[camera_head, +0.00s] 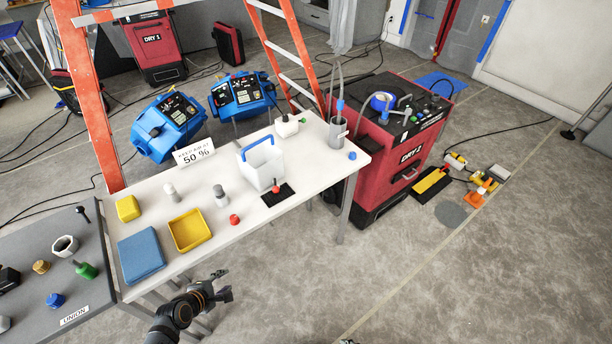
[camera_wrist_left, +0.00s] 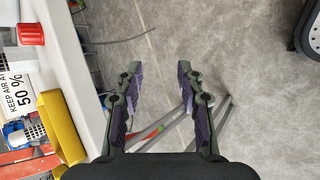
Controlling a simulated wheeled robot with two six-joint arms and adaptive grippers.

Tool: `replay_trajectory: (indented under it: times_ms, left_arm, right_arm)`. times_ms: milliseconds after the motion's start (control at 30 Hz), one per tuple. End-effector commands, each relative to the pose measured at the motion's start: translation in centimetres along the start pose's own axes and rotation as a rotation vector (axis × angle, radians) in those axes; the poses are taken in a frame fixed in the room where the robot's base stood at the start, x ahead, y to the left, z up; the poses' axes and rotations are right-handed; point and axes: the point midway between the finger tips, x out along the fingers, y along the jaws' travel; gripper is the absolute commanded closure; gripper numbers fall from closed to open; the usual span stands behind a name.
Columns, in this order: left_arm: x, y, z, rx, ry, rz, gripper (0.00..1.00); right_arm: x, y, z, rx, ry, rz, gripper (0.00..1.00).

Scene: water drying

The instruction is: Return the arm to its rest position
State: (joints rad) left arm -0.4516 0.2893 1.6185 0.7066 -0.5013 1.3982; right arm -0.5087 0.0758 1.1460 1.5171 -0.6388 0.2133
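My left gripper (camera_head: 222,286) is low in the head view, in front of the near edge of the white table (camera_head: 235,198), over the floor. It also shows in the left wrist view (camera_wrist_left: 158,82), where its two fingers are apart with nothing between them but grey floor beyond. It touches nothing that I can see. My right gripper is in neither view.
On the table stand a yellow tray (camera_head: 190,230), a blue cloth (camera_head: 141,256), a white bucket (camera_head: 262,165), a red cap (camera_head: 234,220) and a sign (camera_head: 194,152). A grey panel (camera_head: 25,290) adjoins at left. A red dryer (camera_head: 395,165) stands beyond.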

Motion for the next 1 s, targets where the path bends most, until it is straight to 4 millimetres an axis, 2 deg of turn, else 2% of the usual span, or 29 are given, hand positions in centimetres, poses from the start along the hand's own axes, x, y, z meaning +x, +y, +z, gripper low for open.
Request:
replay_trajectory:
  times_ms: [33,67,100,167,200,267,300,400,433,500,600,1000]
  left_arm:
    - [1.5,-3.8,-2.4,0.134,0.061,-0.057,0.62]
    - [2.2,-6.0,-3.8,0.232,0.091,-0.095,0.62]
    - [2.9,-9.2,-5.4,0.372,0.124,-0.156,0.62]
    - [3.5,-14.2,-7.4,0.591,0.149,-0.257,0.62]
    - [3.7,-17.6,-8.4,0.741,0.146,-0.330,0.62]
    - [3.6,-22.5,-9.4,0.961,0.116,-0.436,0.62]
    - [3.3,-25.5,-9.8,1.099,0.080,-0.502,0.62]
    - [2.2,-31.6,-9.8,1.390,-0.035,-0.623,0.62]
    - [1.9,-33.0,-9.7,1.457,-0.070,-0.649,0.62]
    - [1.2,-35.3,-9.5,1.577,-0.137,-0.688,0.62]
    - [0.7,-37.0,-9.2,1.668,-0.195,-0.714,0.62]
    - [0.5,-37.3,-9.2,1.684,-0.205,-0.719,0.62]
  right_arm:
    - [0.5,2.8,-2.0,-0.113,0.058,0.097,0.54]
    - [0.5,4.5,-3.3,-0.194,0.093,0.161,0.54]
    - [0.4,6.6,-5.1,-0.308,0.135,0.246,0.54]
    - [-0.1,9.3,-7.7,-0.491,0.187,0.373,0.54]
    - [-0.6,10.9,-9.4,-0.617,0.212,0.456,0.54]
    - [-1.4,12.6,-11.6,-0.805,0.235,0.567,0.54]
    - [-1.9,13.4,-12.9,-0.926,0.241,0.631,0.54]
    - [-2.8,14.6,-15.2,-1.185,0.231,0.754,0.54]
    - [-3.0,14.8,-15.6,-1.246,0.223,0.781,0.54]
    - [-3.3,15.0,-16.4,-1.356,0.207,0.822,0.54]
    - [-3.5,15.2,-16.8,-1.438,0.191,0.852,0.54]
    - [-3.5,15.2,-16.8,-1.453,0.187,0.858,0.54]
